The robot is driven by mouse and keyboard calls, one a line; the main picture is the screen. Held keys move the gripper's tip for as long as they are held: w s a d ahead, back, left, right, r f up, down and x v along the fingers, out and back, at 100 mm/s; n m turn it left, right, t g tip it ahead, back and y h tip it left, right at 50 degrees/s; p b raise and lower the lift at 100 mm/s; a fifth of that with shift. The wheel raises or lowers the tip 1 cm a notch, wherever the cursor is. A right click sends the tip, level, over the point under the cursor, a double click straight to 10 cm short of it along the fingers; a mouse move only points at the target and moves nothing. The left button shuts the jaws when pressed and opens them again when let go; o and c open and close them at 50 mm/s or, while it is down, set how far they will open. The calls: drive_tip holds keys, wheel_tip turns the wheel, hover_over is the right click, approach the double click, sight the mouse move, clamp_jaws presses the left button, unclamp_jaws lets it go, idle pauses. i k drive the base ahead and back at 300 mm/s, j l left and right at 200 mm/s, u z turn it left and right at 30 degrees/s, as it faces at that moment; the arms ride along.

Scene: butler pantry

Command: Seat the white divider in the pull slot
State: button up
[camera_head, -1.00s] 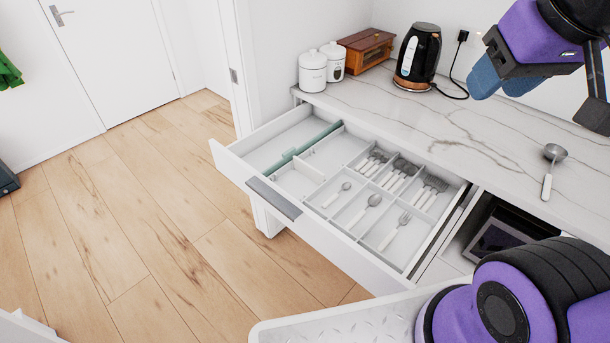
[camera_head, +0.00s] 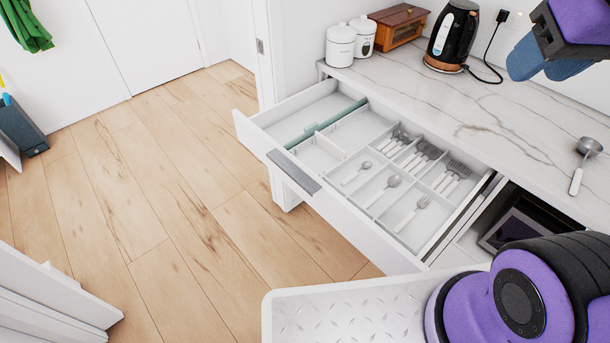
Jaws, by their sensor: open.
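The pulled-out white drawer (camera_head: 350,204) holds several white partitions. A short white divider (camera_head: 330,147) stands crosswise in the section right of the green strip (camera_head: 318,126). It looks slightly raised at its near end, but I cannot tell whether it is seated. No slot is clearly readable; the grey drawer pull (camera_head: 293,171) is on the front. My gripper (camera_head: 545,62) is at the top right above the counter, partly cut off, with blue pads showing. It is open, holds nothing visible and is well away from the drawer.
Cutlery (camera_head: 408,177) lies in the drawer's right compartments. The marble counter (camera_head: 450,105) carries white canisters (camera_head: 341,45), a wooden box (camera_head: 402,26), a kettle (camera_head: 453,36) and a metal scoop (camera_head: 580,165). A dark bin (camera_head: 20,125) stands far left. The wooden floor (camera_head: 170,180) before the drawer is clear.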

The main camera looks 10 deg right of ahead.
sight(315, 177)
drive_tip(key=k+j+z, duration=0.15)
drive_tip(key=j, duration=0.95)
drive_tip(key=i+j, duration=0.25)
drive_tip(key=i+j+z, duration=0.15)
drive_tip(key=j, duration=0.3)
drive_tip(key=i, duration=0.05)
